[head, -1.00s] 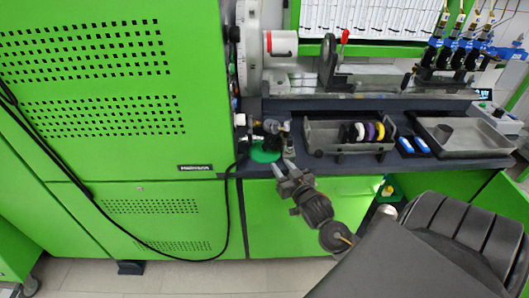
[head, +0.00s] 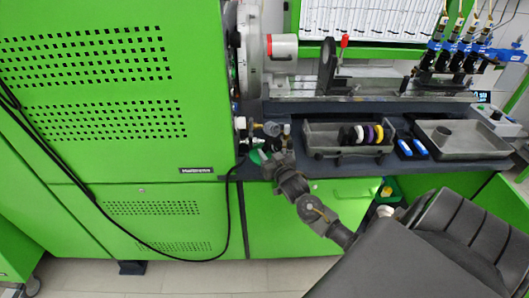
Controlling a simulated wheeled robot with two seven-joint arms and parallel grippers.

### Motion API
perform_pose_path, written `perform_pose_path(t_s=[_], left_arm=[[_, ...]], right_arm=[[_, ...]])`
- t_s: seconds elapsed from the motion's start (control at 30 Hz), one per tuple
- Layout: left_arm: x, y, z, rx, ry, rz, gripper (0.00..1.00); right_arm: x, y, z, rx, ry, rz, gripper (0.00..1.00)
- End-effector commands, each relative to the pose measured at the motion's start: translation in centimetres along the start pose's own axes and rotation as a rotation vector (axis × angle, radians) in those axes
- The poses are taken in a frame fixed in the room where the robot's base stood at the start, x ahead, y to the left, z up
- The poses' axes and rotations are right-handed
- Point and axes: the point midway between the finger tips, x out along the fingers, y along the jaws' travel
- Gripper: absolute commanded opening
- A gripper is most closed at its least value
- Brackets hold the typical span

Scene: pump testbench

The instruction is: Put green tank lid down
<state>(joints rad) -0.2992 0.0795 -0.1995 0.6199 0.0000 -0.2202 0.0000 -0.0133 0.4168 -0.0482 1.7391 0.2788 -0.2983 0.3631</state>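The green tank lid (head: 256,157) shows as a small green patch at the left end of the dark bench top, beside the green cabinet. It is partly covered by my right gripper (head: 268,159). The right gripper reaches up from the lower right, and its fingertips overlap the lid in the head view. The fingers are small and dark, so I cannot tell whether they are closed on the lid or only over it. My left gripper is not in view.
Fittings with a gauge (head: 271,129) stand just behind the lid. A black cable (head: 228,215) hangs along the cabinet.

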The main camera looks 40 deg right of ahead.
Motion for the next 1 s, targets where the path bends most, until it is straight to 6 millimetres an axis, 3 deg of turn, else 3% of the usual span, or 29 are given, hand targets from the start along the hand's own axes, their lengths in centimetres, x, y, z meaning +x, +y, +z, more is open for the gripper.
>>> perform_pose_path(t_s=[0.27,0.53,0.8,1.0], left_arm=[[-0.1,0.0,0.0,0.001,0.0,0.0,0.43],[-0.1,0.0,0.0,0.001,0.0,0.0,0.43],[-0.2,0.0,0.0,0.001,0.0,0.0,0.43],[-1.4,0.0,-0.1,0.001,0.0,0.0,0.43]], right_arm=[[0.5,0.1,0.1,0.0,-0.001,0.001,0.34],[0.5,0.1,0.1,0.0,-0.001,0.001,0.01],[0.5,0.1,-0.1,0.0,-0.001,0.001,0.0],[0.4,0.1,-1.2,0.0,-0.001,0.002,0.0]])
